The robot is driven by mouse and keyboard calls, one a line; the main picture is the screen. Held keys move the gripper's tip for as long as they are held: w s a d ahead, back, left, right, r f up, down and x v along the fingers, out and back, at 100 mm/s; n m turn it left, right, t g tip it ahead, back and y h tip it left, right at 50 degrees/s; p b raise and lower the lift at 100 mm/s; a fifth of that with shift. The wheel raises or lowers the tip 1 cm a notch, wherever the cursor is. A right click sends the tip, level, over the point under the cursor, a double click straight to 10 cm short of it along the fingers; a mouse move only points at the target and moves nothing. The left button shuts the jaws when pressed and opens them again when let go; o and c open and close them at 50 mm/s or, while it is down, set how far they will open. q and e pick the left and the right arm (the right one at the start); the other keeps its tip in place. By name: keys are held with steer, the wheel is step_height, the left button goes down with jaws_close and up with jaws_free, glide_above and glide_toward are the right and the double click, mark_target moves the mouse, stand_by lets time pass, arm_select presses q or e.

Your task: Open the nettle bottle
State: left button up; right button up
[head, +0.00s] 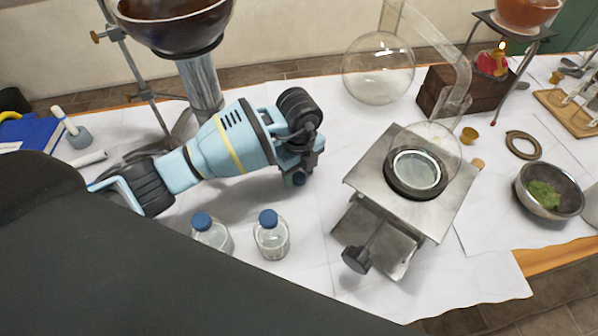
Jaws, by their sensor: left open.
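Two clear glass bottles with blue caps, a left one (212,236) and a right one (271,240), stand on the white-covered table in the head view. No label is readable, so I cannot tell which bottle is the nettle one. My left gripper (299,176) is open, behind and slightly right of the right bottle and apart from it. A small dark blue, cap-like thing (299,180) shows at its fingertips. The gripper hides most of what is there, and I cannot tell whether they touch. My right gripper is out of view.
A metal lab jack (455,205) bearing a round glass flask stands to the right. Farther right is a metal bowl (549,191) with green leaves. A stand with a dark bowl (172,22) rises behind my left arm. The cloth between the right bottle and the jack is clear.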

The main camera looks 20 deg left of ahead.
mark_target(299, 178)
arm_select(q)
step_height(299, 178, up, 12)
steer(key=p, duration=0.1)
steer(key=shift+f, duration=0.2)
steer(key=shift+s, duration=0.1)
stand_by(0.3)
